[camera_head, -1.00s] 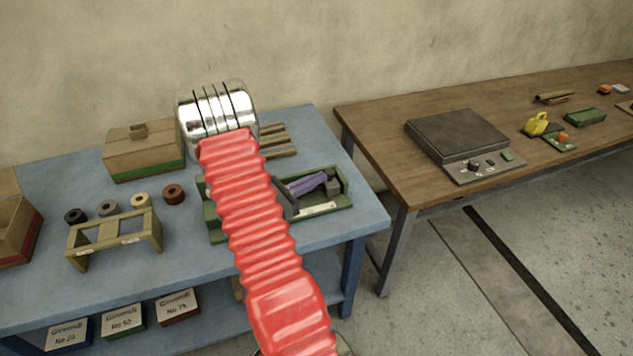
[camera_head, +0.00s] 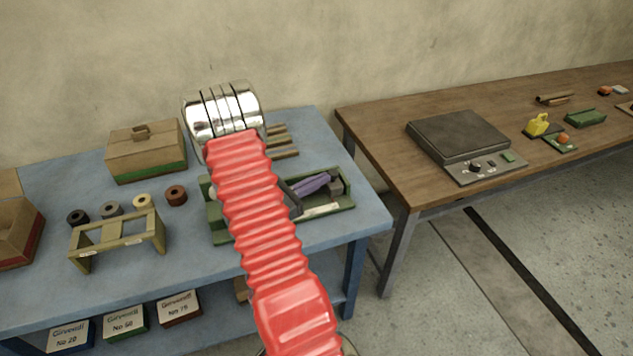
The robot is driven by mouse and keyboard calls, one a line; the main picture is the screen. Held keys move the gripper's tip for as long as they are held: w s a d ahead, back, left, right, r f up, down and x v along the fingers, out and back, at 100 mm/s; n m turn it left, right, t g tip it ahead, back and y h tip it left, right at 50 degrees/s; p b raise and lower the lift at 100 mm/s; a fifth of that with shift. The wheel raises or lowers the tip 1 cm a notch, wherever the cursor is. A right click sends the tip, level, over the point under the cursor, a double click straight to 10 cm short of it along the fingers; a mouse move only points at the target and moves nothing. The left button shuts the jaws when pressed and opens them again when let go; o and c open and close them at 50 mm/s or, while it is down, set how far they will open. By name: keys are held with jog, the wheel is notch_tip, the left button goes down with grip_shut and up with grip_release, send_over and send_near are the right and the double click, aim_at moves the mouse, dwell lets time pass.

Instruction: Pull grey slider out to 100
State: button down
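A green tray-like fixture (camera_head: 330,208) stands on the blue table, with a purple piece (camera_head: 312,185) lying in its right part. A small grey block (camera_head: 336,186) sits at the right end of the purple piece. A dark grey bar (camera_head: 291,198) crosses the fixture beside my arm. I cannot tell which grey part is the slider, and no scale or mark of 100 is readable. My red arm hides the fixture's middle. My chrome wrist is above the back of the blue table; my gripper's fingers do not show.
The blue table (camera_head: 190,262) also holds a lidded box (camera_head: 146,158), several small rolls, an olive stand (camera_head: 118,238) and brown bars (camera_head: 283,142). Labelled boxes sit on its lower shelf. A wooden table (camera_head: 375,130) on the right bears a scale (camera_head: 458,136).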

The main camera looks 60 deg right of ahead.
jog(key=v, duration=1.2)
dwell(0.5)
jog(key=shift+s+a+r+m+y, duration=0.1)
jog(key=shift+a+r+m+y, duration=0.25)
jog(key=shift+r, duration=0.2)
jog(key=s+a+r+m+t+y, duration=0.1)
jog(key=a+r+m+t+y, duration=0.3)
jog(key=a, duration=0.8)
jog(key=s+a+r+m+t+y, duration=0.1)
jog(key=a+r+m+t+y, duration=0.3)
jog(key=a+r, duration=0.4)
jog(key=s+a+r+m+t+y, duration=0.1)
jog(key=a+r+m+t+y, duration=0.3)
jog(key=a, duration=1.3)
notch_tip(320, 180, up, 3)
jog(key=t+y, duration=0.1)
jog(key=y, duration=0.2)
jog(key=shift+s+a, duration=0.3)
